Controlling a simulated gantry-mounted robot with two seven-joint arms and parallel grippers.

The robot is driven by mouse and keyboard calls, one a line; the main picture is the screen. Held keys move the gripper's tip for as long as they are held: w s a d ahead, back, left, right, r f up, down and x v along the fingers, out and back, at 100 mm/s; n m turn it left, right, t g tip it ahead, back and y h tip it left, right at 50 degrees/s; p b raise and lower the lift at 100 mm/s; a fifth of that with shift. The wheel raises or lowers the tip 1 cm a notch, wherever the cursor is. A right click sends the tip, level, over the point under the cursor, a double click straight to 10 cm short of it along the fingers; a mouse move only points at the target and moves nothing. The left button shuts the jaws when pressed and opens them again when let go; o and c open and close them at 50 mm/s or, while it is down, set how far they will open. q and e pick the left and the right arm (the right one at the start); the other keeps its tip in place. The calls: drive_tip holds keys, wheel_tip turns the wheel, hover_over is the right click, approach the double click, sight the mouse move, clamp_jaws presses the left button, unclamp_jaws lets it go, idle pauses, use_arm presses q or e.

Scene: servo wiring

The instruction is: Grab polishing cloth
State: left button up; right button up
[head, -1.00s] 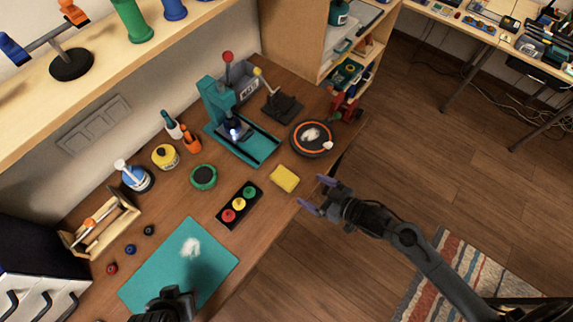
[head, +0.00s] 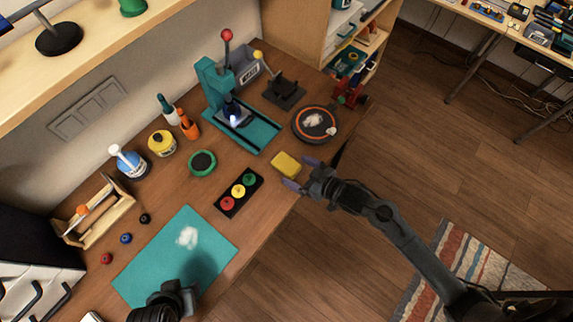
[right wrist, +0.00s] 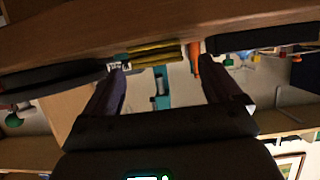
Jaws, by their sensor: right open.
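The polishing cloth (head: 285,164), which I take to be the yellow folded pad, lies near the bench's front edge. My right gripper (head: 301,173) is open at that edge, its purple-grey fingers pointing at the cloth's near side. In the right wrist view the yellow layered cloth (right wrist: 153,53) shows ahead, between the lines of the two fingers of the open gripper (right wrist: 163,80). I cannot tell if the fingers touch it. My left gripper (head: 178,298) is a dark shape over the teal mat's near corner, its fingers unclear.
Behind the cloth stands a teal press (head: 235,115). A round orange-rimmed plate (head: 316,123) lies to its right. A black tray with coloured buttons (head: 239,192) lies left of the cloth. The teal mat (head: 150,262) is further left. Open floor lies in front of the bench.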

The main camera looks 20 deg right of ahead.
sight(288, 166)
use_arm(q)
drive_tip(key=shift+w+a+f, duration=0.1)
drive_tip(key=shift+f, duration=0.15)
use_arm(e)
drive_tip(key=x, duration=0.4)
drive_tip(key=shift+w+r, duration=0.1)
drive_tip(key=shift+w, duration=0.1)
use_arm(q)
drive_tip(key=shift+a, duration=0.1)
use_arm(e)
drive_tip(key=c, duration=1)
drive_tip(key=shift+c, duration=0.2)
drive_tip(key=shift+r, duration=0.2)
